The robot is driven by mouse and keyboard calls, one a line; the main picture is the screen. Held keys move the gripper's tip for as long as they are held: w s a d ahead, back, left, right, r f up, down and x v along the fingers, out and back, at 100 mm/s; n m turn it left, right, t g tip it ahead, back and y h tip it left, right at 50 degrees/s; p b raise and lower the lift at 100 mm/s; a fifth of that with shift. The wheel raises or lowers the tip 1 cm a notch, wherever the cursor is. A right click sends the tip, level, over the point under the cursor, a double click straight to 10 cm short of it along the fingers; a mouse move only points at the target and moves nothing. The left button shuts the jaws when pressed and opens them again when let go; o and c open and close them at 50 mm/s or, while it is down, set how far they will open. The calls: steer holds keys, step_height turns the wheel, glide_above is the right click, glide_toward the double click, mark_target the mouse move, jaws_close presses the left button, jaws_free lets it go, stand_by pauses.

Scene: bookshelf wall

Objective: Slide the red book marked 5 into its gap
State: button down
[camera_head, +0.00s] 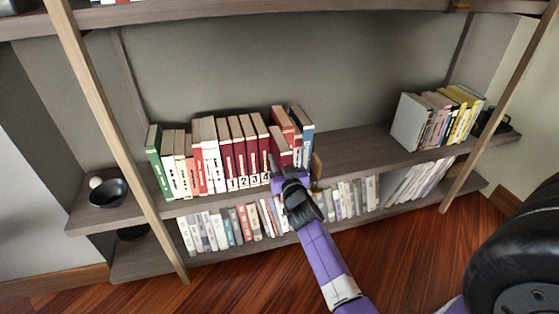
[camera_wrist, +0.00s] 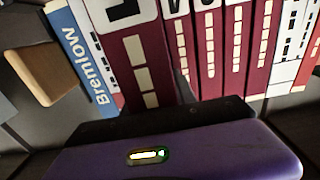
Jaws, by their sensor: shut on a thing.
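The red book (camera_wrist: 148,62) is held in my gripper (camera_wrist: 150,118), standing out in front of its neighbours in the wrist view. Its spine has pale blocks and a white label with a partly cut-off dark mark. In the head view the red book (camera_head: 280,148) is just above my gripper (camera_head: 290,178), right of the red books marked 1 to 4 (camera_head: 243,150). A dark space shows between it and the nearest marked book in the wrist view. On its other side are a pale-and-red spine and a blue book (camera_wrist: 82,55). How deep it sits is unclear.
A tan wooden block (camera_wrist: 45,72) stands beside the blue book. Green, white and red books (camera_head: 180,160) fill the row's left. The shelf (camera_head: 355,148) is bare towards the right-hand books (camera_head: 435,120). A dark bowl (camera_head: 108,192) sits far left. Wooden posts (camera_head: 115,140) flank the shelves.

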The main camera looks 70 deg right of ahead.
steer(key=shift+w+d+r, duration=0.1)
steer(key=shift+r, duration=0.15)
steer(key=shift+w+d, duration=0.1)
steer(key=shift+f, duration=0.25)
stand_by(0.6)
steer(key=c, duration=1)
jaws_free()
steer(key=shift+o, duration=0.4)
steer(key=shift+f, duration=0.3)
steer(key=b+v, duration=0.2)
steer(key=v, duration=0.6)
steer(key=shift+r+b, duration=0.2)
steer(key=shift+b, duration=0.1)
